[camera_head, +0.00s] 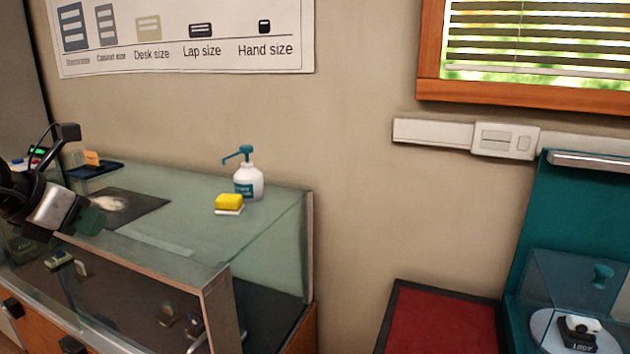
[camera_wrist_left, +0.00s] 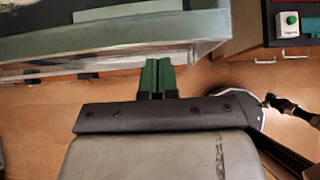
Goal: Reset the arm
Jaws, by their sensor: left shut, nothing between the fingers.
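My left gripper (camera_head: 92,219) is at the left of the head view, in front of the glass display case (camera_head: 215,278), near its top front edge. In the left wrist view its green fingers (camera_wrist_left: 157,77) are together, with nothing between them, over the wooden floor beside the case's metal edge (camera_wrist_left: 120,57). My right gripper is not seen in the head view. A dark arm part shows at the right of the left wrist view, but I cannot make out a gripper on it.
On the case stand a white pump bottle (camera_head: 249,181), a yellow sponge (camera_head: 229,202), a dark mat (camera_head: 121,207) and a blue tray (camera_head: 94,170). A red-topped surface (camera_head: 442,322) and a teal exhibit (camera_head: 540,215) are at right. Floor (camera_wrist_left: 60,125) is open before the case.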

